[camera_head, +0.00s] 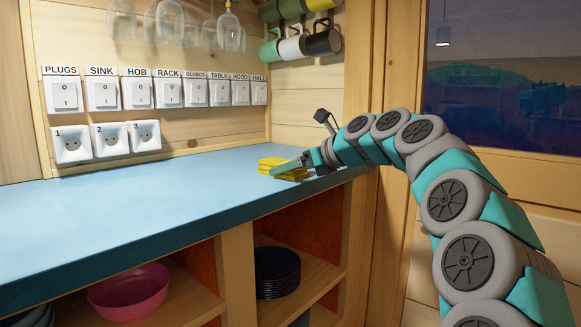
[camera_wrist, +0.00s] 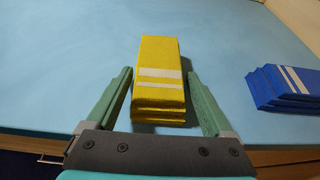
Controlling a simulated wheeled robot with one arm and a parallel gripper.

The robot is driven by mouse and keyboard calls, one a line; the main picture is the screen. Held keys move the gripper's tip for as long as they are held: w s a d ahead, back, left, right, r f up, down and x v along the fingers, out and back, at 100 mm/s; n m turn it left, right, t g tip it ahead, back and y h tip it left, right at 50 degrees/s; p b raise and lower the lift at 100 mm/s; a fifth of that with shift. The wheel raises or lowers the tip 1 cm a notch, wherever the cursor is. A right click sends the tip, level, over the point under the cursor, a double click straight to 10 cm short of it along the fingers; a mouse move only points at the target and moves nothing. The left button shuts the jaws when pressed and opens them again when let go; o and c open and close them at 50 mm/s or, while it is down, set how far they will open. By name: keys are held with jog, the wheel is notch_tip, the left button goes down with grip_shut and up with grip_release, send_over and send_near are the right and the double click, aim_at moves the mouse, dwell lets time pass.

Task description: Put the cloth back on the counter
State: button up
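A folded yellow cloth (camera_wrist: 160,75) with pale stripes lies on the blue counter (camera_wrist: 75,60). It shows as a flat stack of layers. In the head view the yellow cloth (camera_head: 272,162) is near the right end of the counter (camera_head: 130,195). My gripper (camera_wrist: 160,73) is open, with a green finger on each side of the cloth's near part and a visible gap on both sides. In the head view my gripper (camera_head: 291,166) is low over the counter and hides part of the cloth.
A folded blue cloth (camera_wrist: 285,86) with pale stripes lies to the right of the yellow one. Below the counter, shelves hold a pink bowl (camera_head: 128,292) and dark plates (camera_head: 277,272). Switches, sockets and hanging glasses (camera_head: 165,20) line the wall. The counter's left part is clear.

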jog(key=shift+o, duration=0.9)
jog(key=shift+s+d+r, duration=0.2)
jog(key=shift+d+r, duration=0.05)
jog(key=shift+r, duration=0.05)
jog(key=v, duration=1.1)
jog(key=shift+s+p, duration=0.15)
jog(key=shift+p, duration=0.15)
jog(key=shift+d, duration=0.15)
